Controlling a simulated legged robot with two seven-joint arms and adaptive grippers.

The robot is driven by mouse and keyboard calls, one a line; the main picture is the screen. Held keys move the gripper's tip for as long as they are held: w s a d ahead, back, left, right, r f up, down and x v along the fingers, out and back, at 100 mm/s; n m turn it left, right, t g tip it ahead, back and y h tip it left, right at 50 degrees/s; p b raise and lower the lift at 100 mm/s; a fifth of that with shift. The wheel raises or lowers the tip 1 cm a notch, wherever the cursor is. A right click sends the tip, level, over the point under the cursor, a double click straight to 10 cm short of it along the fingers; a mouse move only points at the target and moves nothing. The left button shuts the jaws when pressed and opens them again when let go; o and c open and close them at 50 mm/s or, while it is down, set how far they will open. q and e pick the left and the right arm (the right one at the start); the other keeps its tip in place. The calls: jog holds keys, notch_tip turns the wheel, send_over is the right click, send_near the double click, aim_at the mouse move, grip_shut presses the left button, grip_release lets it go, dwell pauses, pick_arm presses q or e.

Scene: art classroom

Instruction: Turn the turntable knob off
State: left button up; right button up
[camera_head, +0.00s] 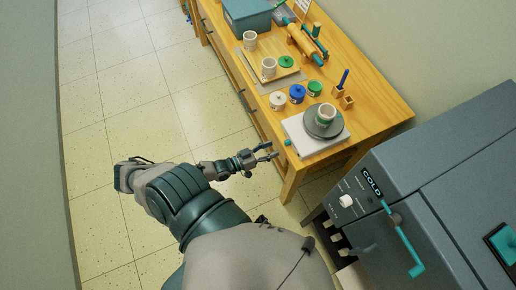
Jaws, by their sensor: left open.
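The turntable (339,132) is a white base with a dark grey round plate (311,126) at the near end of the wooden table. My right gripper is not in view.
Behind the turntable on the wooden table (378,98) stand several paint jars (297,93), cups (269,67) and a rolling pin (300,40). A dark grey kiln-like cabinet (440,160) labelled COLD stands at the right. The tiled floor (120,90) at the left is clear.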

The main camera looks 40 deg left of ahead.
pick_arm(q)
jog(key=v, duration=0.7)
jog(key=shift+a, duration=0.1)
jog(key=s+f+g+y, duration=0.3)
jog(key=f+g, duration=0.1)
jog(key=f, duration=1)
jog(key=s+f+g+y, duration=0.2)
jog(key=s+f+g, duration=0.2)
jog(key=f, duration=1)
jog(key=s+d+f+m+g+y, duration=0.1)
jog(key=s+d+f+g, duration=0.6)
jog(key=s+f, duration=0.4)
jog(key=s+d, duration=0.1)
jog(key=s, duration=0.1)
jog(key=shift+s+d+f+y, duration=0.2)
jog(key=shift+s+d+y, duration=0.05)
jog(key=shift+d+y, duration=0.15)
